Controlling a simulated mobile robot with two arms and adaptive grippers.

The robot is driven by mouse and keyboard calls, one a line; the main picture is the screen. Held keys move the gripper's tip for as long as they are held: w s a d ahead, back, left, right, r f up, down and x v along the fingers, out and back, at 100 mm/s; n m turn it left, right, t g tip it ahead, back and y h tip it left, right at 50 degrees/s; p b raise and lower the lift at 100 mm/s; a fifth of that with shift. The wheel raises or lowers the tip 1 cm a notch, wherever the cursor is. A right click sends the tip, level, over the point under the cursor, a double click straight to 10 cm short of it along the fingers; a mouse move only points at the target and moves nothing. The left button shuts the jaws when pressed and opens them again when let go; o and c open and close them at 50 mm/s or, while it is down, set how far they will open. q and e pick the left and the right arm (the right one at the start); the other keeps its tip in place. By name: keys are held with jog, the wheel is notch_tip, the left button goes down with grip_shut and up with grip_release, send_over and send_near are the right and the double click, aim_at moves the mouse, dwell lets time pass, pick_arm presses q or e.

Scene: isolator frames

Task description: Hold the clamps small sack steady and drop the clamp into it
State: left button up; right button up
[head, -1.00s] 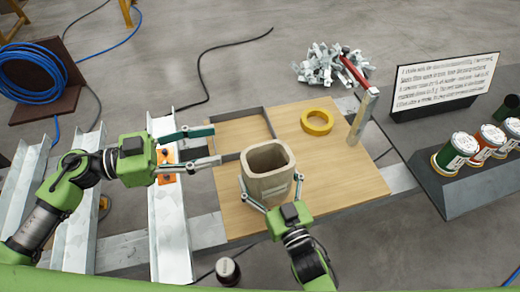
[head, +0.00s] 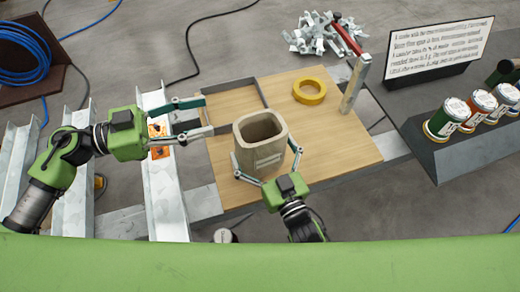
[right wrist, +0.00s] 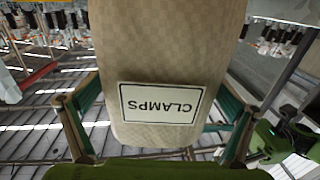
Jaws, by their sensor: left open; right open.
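The small sack (head: 262,154), beige with a wide open mouth, stands upright on the wooden board. Its CLAMPS label (right wrist: 159,103) shows in the right wrist view. My right gripper (head: 267,163) is open, with its fingers on either side of the sack's lower part; I cannot tell whether both touch it. My left gripper (head: 207,116) is open and empty, left of the sack by the shallow tray's left edge. No clamp is in either gripper. An orange piece (head: 159,151) lies on a metal rail behind the left fingers; I cannot tell whether it is a clamp.
Grey metal pieces (head: 322,33) are heaped behind. Labelled cans (head: 447,119) and a text sign (head: 440,47) stand at right.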

jog(key=v, duration=1.1)
jog(key=shift+s, duration=0.1)
